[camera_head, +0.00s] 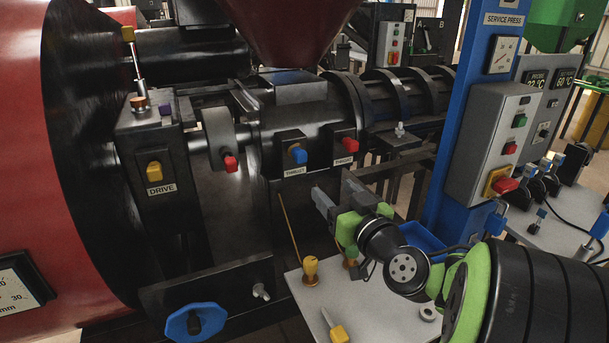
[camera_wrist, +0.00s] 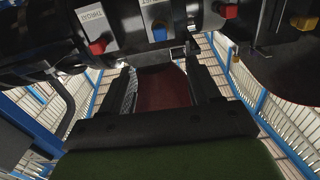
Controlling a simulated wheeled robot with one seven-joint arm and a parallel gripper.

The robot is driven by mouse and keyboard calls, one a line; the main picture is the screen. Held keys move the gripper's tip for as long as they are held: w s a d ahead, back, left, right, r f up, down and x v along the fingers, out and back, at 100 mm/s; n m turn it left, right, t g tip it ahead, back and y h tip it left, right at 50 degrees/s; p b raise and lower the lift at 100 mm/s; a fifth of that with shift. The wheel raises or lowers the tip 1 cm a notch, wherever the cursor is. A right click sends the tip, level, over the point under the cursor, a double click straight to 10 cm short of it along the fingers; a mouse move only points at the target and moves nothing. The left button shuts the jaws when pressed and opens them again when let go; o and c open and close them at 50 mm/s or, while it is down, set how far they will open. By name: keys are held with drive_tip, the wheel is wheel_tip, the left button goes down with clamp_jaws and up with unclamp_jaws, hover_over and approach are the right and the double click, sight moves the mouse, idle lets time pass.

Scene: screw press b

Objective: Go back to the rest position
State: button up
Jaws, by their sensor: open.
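My gripper (camera_head: 333,190) is in front of the press in the head view, below the red and blue knobs of the thrust housing. Its two fingers point up and left and stand apart with nothing held between them. In the wrist view my gripper (camera_wrist: 160,72) shows two dark parallel fingers with a wide gap. A dark red surface (camera_wrist: 163,90) shows between them; I cannot tell what it belongs to. The blue knob (camera_head: 299,156) and the red knob (camera_head: 350,144) are above the fingers, and I see no contact.
A blue post (camera_head: 459,120) with a grey control box (camera_head: 492,140) stands right of my gripper. A blue handwheel (camera_head: 196,322) is at the lower left.

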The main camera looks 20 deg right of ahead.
drive_tip(key=s+a+f+n+g+y, duration=0.1)
drive_tip(key=s+a+f+n+g, duration=0.2)
drive_tip(key=a, duration=0.4)
drive_tip(key=s+a+f+n+g+y, duration=0.1)
drive_tip(key=s+a+f+g+y, duration=0.1)
drive_tip(key=s+a+f+g, duration=0.3)
drive_tip(key=s+f+m+g+h, duration=0.2)
drive_tip(key=s+m+g+h, duration=0.15)
drive_tip(key=s, duration=1.05)
wheel_tip(320, 180, up, 18)
drive_tip(key=d+p, duration=0.1)
drive_tip(key=p, duration=1.7)
drive_tip(key=shift+s+m+g, duration=0.35)
drive_tip(key=shift+g, duration=0.1)
drive_tip(key=shift+d, duration=0.1)
